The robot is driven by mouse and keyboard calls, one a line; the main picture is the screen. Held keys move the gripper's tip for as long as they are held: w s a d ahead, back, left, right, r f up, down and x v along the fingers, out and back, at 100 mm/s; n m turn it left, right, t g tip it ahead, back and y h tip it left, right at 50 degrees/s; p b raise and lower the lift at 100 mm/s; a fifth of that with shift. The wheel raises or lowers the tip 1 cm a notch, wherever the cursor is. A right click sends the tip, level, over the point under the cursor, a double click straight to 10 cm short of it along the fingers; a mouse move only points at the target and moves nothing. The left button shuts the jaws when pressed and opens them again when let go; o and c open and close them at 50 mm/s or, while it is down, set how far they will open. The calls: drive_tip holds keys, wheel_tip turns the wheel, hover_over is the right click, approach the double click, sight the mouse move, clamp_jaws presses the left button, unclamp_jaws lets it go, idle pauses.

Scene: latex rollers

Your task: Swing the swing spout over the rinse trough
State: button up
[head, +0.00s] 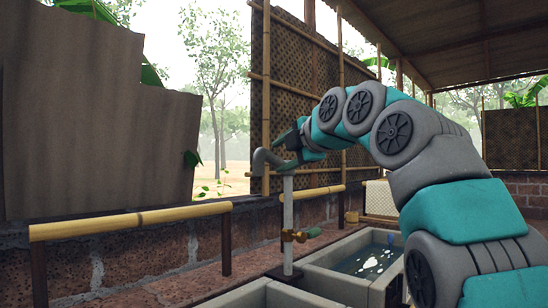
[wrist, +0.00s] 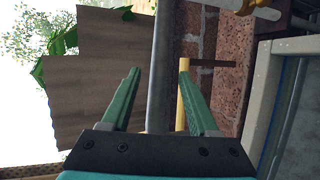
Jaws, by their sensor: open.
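The grey swing spout (head: 275,160) sits on top of a white standpipe (head: 288,215) in the head view. Its curved end points left and hooks down. My gripper (head: 290,143) is open at the spout, and my arm reaches in from the right. In the wrist view, the grey spout pipe (wrist: 161,50) runs between the two green fingers of my gripper (wrist: 160,66), with gaps on both sides. A trough with water and white bits (head: 372,260) stands right of the standpipe. Another trough (head: 265,293) is at the bottom edge, partly cut off. I cannot tell which is the rinse trough.
A brass valve with a green handle (head: 297,236) is on the standpipe. Bamboo rails (head: 130,222) run along the low brick wall (head: 160,255). A brown sheet (head: 95,120) hangs at the left. The air left of the spout is clear.

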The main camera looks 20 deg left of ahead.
sight(277, 158)
drive_tip(key=p+x, duration=0.1)
drive_tip(key=x, duration=0.3)
drive_tip(key=shift+w+a+f+p, duration=0.15)
drive_tip(key=shift+w+a+p, duration=0.1)
drive_tip(key=shift+w+p, duration=0.1)
clamp_jaws()
idle(1.1)
